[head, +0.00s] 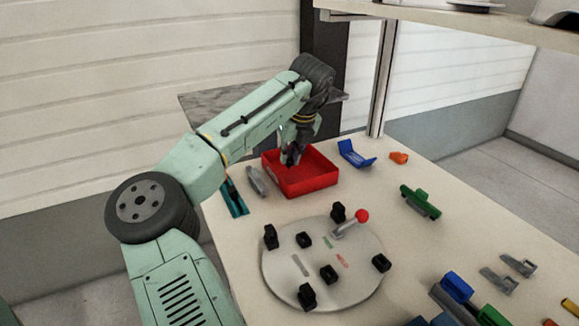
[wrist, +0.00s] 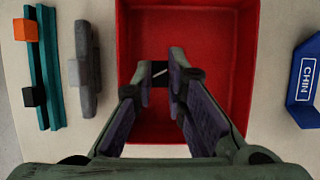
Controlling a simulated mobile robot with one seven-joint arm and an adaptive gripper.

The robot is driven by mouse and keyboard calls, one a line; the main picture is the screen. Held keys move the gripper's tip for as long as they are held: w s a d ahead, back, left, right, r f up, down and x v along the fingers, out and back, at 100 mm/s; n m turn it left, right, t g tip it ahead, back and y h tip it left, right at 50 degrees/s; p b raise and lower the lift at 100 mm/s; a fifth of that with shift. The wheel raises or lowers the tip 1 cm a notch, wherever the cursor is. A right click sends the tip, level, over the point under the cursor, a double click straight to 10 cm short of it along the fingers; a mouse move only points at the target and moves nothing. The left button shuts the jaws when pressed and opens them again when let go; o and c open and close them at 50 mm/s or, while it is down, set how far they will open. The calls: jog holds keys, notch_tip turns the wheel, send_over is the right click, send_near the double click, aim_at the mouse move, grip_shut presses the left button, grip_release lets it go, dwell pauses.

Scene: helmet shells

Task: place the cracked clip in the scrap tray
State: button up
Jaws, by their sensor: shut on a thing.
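The red scrap tray (head: 312,187) sits near the back left of the table. In the wrist view it fills the middle (wrist: 214,25). My gripper (head: 290,158) points down over the tray's left part. In the wrist view its fingertips (wrist: 160,75) are over the tray floor. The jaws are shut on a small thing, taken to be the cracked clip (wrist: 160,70). Only a dark sliver with a pale line shows between the tips. The crack cannot be made out, and the fingers hide the clip in the head view.
Left of the tray lie a grey part (head: 256,181) and a teal rail (head: 234,200). A blue CHIN piece (head: 355,154) and an orange piece (head: 399,157) lie right. A round plate (head: 283,275) with black blocks and a red-knobbed lever is in front.

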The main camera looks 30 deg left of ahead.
notch_tip(320, 180, down, 3)
jog(key=shift+r+b, duration=0.15)
jog(key=shift+b, duration=0.9)
jog(key=shift+r, duration=0.15)
jog(key=o, duration=0.8)
jog(key=shift+f, duration=0.2)
jog(key=shift+c, duration=0.2)
jog(key=shift+r, duration=0.1)
jog(key=v, duration=1.2)
jog(key=shift+a+r, duration=0.1)
jog(key=shift+r, duration=0.05)
